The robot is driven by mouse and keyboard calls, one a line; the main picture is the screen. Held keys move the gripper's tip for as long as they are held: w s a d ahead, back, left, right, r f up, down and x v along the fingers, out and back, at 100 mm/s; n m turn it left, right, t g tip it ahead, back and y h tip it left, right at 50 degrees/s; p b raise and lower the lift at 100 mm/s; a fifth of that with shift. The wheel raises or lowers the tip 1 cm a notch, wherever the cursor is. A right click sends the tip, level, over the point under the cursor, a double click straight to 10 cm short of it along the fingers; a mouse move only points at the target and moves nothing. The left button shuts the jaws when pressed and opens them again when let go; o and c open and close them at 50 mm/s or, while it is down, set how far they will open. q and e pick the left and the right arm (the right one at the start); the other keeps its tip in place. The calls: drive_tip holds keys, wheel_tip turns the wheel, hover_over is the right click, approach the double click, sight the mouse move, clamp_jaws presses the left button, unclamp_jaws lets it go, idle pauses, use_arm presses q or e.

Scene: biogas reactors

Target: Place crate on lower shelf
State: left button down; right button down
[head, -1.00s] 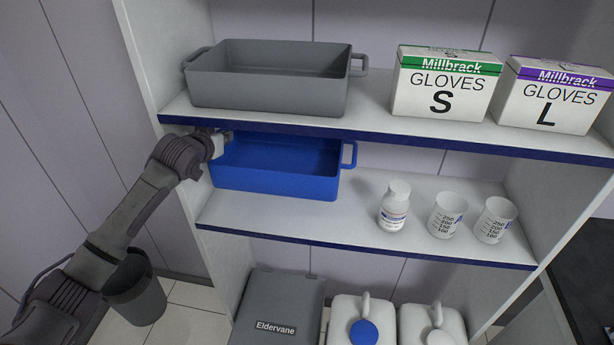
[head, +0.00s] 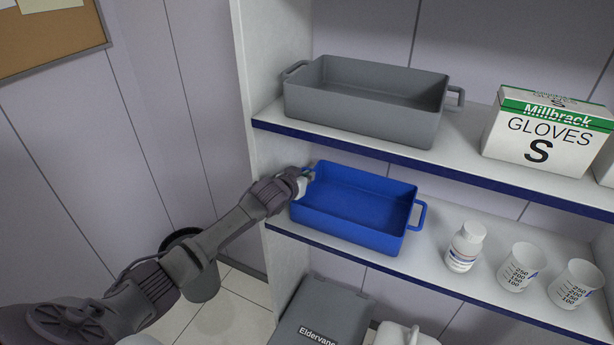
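The blue crate (head: 355,215) sits upright on the lower shelf (head: 430,262), near its left end, with its front wall close to the shelf's front edge. It is empty and its right handle shows. My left gripper (head: 304,181) is at the crate's left end, where the left handle is hidden behind it. Its fingers are small and partly covered, so I cannot tell whether they close on the handle. My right gripper is out of view.
A grey crate (head: 365,110) and a glove box (head: 540,140) stand on the upper shelf (head: 455,165). A white bottle (head: 466,247) and two beakers (head: 518,268) are right of the blue crate. A grey container (head: 318,325) and a dark bin (head: 203,280) are below.

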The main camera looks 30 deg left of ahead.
use_arm(q)
drive_tip(key=c, duration=1.8)
unclamp_jaws()
drive_tip(key=shift+f, duration=0.1)
drive_tip(key=o, duration=0.5)
drive_tip(key=shift+r, duration=0.25)
drive_tip(key=shift+s, duration=0.3)
drive_tip(key=shift+b+v, duration=0.95)
drive_tip(key=shift+v, duration=4.8)
drive_tip(key=shift+f, duration=0.1)
